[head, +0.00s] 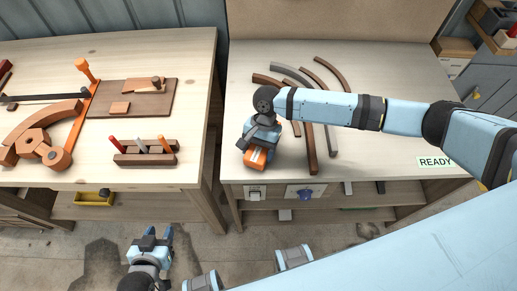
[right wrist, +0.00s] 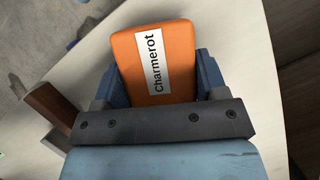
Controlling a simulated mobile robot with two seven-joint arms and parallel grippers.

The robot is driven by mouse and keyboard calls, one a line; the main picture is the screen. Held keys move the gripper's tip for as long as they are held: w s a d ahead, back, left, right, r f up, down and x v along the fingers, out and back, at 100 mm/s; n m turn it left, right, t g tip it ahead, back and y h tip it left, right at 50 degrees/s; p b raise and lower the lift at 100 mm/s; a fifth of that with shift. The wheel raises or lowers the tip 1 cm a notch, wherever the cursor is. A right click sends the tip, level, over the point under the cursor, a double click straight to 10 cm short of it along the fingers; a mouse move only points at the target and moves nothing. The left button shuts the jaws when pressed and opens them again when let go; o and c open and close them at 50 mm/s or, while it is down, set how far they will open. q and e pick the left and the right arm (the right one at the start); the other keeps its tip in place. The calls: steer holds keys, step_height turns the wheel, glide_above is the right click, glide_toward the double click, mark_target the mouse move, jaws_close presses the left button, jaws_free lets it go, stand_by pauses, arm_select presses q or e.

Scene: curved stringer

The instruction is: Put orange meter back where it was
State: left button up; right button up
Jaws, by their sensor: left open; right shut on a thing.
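The orange meter (head: 255,166) is at the front left corner of the right bench. In the right wrist view the orange meter (right wrist: 182,84) is a rounded orange block with a white label reading "Charmerot". My right gripper (head: 258,150) is shut on it, with one blue finger on each side; it also shows in the right wrist view (right wrist: 156,88). I cannot tell whether the meter touches the bench top. My left gripper (head: 152,238) is open and empty, low over the floor in front of the left bench.
Several curved and straight strips (head: 329,76) lie on the right bench (head: 400,70), some partly behind my right arm. A "READY" sign (head: 435,162) is at its front right. The left bench (head: 190,75) holds wooden parts, an orange tool (head: 83,120) and a marker rack (head: 145,158). A gap separates the benches.

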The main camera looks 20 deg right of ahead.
steer(key=o, duration=0.9)
steer(key=shift+f, duration=0.1)
steer(key=shift+o, duration=0.2)
steer(key=shift+r, duration=0.2)
steer(key=v, duration=1.2)
steer(key=shift+a+f, duration=0.1)
